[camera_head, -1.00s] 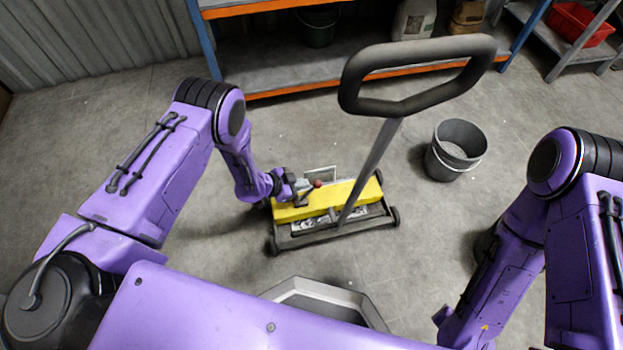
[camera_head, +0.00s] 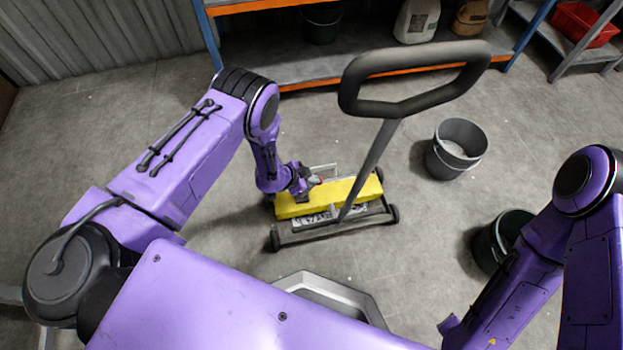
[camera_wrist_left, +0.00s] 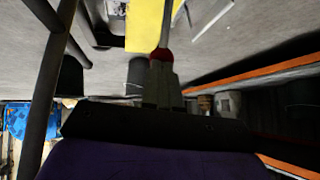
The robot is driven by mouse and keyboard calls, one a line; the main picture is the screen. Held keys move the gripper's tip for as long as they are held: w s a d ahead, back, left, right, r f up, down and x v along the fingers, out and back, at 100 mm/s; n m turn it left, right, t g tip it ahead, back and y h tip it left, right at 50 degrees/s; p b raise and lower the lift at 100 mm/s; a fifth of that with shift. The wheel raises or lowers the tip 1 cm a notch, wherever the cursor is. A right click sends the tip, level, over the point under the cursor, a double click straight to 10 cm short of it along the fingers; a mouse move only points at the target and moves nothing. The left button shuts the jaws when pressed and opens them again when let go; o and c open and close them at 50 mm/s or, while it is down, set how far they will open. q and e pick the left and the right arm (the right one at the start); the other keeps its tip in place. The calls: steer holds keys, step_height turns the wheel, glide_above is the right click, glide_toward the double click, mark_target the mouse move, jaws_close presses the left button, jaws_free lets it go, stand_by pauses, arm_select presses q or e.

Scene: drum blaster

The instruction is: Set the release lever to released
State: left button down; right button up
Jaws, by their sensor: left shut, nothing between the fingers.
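The yellow wheeled sweeper (camera_head: 358,187) stands on the floor, with a tall grey pole and loop handle (camera_head: 415,112) rising from it. In the left wrist view the release lever shows as a thin rod with a red knob (camera_wrist_left: 162,55), in front of the yellow body (camera_wrist_left: 143,25). My left gripper (camera_head: 312,182) is at the sweeper's left end. Its fingers (camera_wrist_left: 162,70) are shut and empty, with their tips at the red knob; I cannot tell whether they touch. In the head view the gripper largely hides the lever. My right gripper is out of view.
A grey bucket (camera_head: 455,150) stands right of the sweeper, and a dark green bucket (camera_head: 497,240) sits near my right arm. A shelf with an orange edge (camera_head: 330,82) is behind.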

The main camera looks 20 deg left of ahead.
arm_select(q)
steer(key=shift+w+d, duration=0.1)
steer(key=shift+d, duration=0.35)
steer(key=p+v, duration=0.7)
steer(key=v, duration=0.7)
steer(key=shift+r, duration=0.4)
steer(key=shift+w, duration=0.1)
